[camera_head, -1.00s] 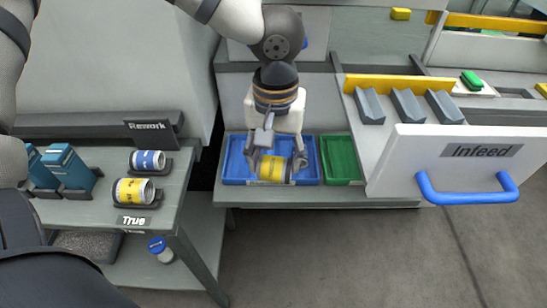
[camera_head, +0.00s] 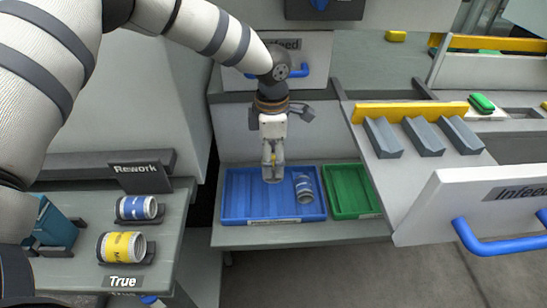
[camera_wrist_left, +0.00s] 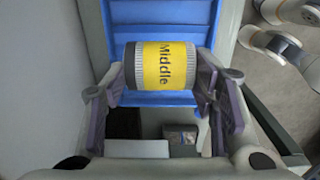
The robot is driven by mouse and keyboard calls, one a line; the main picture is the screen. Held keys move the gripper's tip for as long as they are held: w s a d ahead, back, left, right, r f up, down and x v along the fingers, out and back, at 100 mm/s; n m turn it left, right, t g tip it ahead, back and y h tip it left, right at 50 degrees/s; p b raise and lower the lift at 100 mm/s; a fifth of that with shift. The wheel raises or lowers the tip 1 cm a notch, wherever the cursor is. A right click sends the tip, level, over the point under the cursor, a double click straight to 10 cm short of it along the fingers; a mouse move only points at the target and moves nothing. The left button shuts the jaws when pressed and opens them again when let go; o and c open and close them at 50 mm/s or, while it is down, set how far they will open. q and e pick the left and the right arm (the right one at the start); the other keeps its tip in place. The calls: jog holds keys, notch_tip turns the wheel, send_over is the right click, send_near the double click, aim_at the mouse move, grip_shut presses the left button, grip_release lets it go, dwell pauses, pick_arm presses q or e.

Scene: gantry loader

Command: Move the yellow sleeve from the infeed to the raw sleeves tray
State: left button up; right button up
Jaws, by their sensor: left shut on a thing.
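My left gripper (camera_head: 272,178) points down over the blue tray (camera_head: 232,195), shut on the yellow sleeve (camera_wrist_left: 162,65). In the left wrist view the sleeve lies across between the fingers, with grey ribbed ends and the word "Middle" on its yellow label. In the head view the fingers hide nearly all of it. Another sleeve (camera_head: 305,188), blue and grey, lies tilted at the right of the blue tray. The infeed drawer (camera_head: 425,195) stands pulled out at the right, and its grey cradles (camera_head: 425,138) are empty. My right gripper is not in view.
A green tray (camera_head: 352,192) adjoins the blue tray and is empty where visible. On the left table, a blue-labelled sleeve (camera_head: 138,207) and another yellow-labelled sleeve (camera_head: 121,247) sit in holders near the "Rework" sign (camera_head: 142,169). The infeed's blue handle (camera_head: 495,238) juts forward.

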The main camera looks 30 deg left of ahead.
pick_arm(q)
jog(key=shift+f+b, duration=1)
jog(key=shift+f, duration=3.05)
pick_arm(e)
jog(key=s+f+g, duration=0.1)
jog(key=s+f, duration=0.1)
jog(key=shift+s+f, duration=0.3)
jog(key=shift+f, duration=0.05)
pick_arm(q)
jog(key=o, duration=1.5)
jog(key=shift+c, duration=0.2)
notch_tip(320, 180, up, 12)
jog(key=shift+r, duration=0.1)
jog(key=shift+s+d, duration=0.1)
